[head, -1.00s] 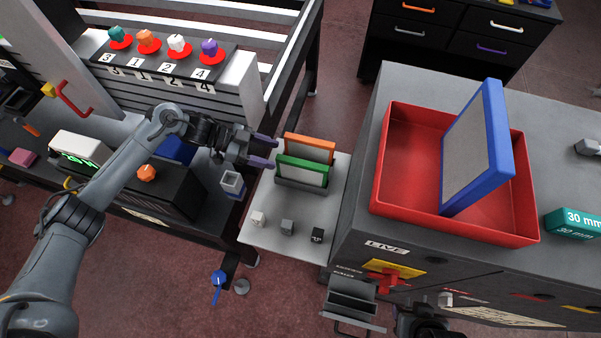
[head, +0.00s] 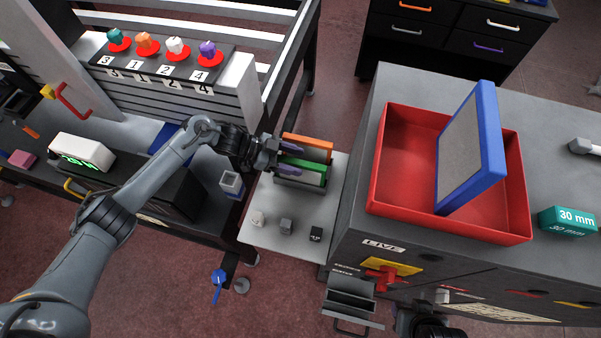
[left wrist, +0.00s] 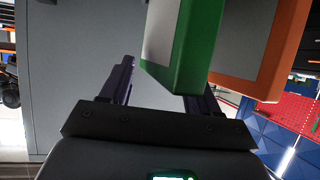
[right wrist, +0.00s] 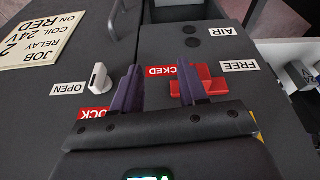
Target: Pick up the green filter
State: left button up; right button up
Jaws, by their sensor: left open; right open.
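The green filter (head: 308,177) is a framed panel standing upright in a grey holder on the small grey side table, in front of the orange filter (head: 312,146). My left gripper (head: 290,158) is open at the left end of the filters. In the left wrist view the green frame's edge (left wrist: 192,60) lies between the two purple fingers (left wrist: 162,88), nearer the right finger, and the orange filter (left wrist: 262,55) is beyond it to the right. I cannot tell whether a finger touches the green frame. My right gripper (right wrist: 158,88) is open and empty above the cabinet's front panel.
Three small cubes, including a black one (head: 316,234), sit on the side table (head: 262,205). To the right, a red tray (head: 400,165) holds a large blue-framed filter (head: 470,150). A red lever (right wrist: 200,86) is by the right fingers. The black bench stands left.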

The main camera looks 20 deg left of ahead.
pick_arm(q)
grip_shut()
jog(key=shift+r, duration=0.1)
dwell(0.3)
